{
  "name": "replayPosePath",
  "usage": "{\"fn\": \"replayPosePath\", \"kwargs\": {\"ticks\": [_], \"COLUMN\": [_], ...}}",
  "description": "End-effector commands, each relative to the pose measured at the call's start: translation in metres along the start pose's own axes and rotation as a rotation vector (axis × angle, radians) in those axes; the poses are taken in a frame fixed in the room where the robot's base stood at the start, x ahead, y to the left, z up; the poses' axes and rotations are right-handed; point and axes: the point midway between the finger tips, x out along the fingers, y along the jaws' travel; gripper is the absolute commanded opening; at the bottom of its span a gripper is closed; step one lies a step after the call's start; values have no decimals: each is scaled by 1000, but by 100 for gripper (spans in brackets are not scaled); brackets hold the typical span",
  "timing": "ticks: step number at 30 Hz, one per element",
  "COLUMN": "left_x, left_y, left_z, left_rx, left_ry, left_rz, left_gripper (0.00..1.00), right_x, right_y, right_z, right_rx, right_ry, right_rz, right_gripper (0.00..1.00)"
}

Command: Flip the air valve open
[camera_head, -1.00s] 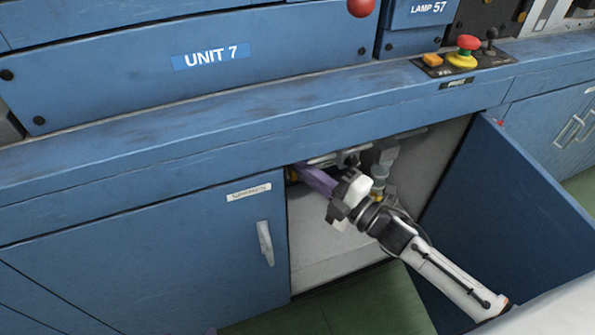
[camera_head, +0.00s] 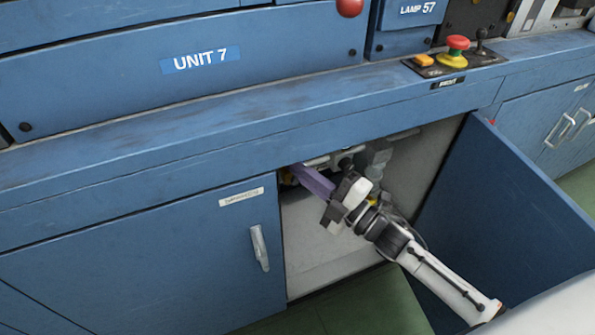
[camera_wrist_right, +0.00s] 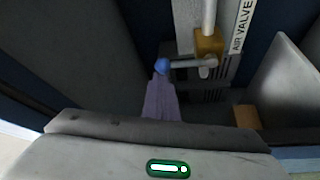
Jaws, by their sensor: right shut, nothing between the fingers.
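The air valve shows in the right wrist view, with a brass-coloured body (camera_wrist_right: 208,45) on a pipe beside an "AIR VALVE" label (camera_wrist_right: 241,25). Its grey lever (camera_wrist_right: 190,63) lies crosswise, pointing left, and ends in a blue knob (camera_wrist_right: 162,66). My right gripper (camera_wrist_right: 161,78) is shut and empty, its purple fingers reaching up to just below the knob. I cannot tell whether they touch it. In the head view the right gripper (camera_head: 300,170) is inside the open cabinet, its fingertips under the counter edge. The valve is mostly hidden there by my arm and the counter. My left gripper is out of view.
The open blue cabinet door (camera_head: 500,215) stands to the right of my arm. A closed door (camera_head: 150,265) with a handle (camera_head: 260,247) is at left. The counter (camera_head: 200,140) overhangs the opening. A red emergency button (camera_head: 458,43) sits on the counter.

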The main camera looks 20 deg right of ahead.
Motion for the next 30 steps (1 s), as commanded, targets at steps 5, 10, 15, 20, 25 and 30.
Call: {"fn": "replayPosePath", "kwargs": {"ticks": [5,10,15,20,25,30], "left_x": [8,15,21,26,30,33], "left_y": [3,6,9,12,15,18], "left_z": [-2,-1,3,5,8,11], "left_rx": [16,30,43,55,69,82], "left_ry": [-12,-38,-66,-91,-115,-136], "left_rz": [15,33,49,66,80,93], "left_gripper": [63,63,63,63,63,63], "right_x": [-4,-10,-16,-21,-26,-31], "right_y": [-1,1,1,0,-3,-8], "right_z": [10,20,30,40,50,59], "right_rx": [97,236,380,515,658,800], "right_ry": [-6,-6,-6,-5,-5,-4], "right_rz": [51,126,203,274,352,428], "right_gripper": [0,0,0,0,0,0]}}
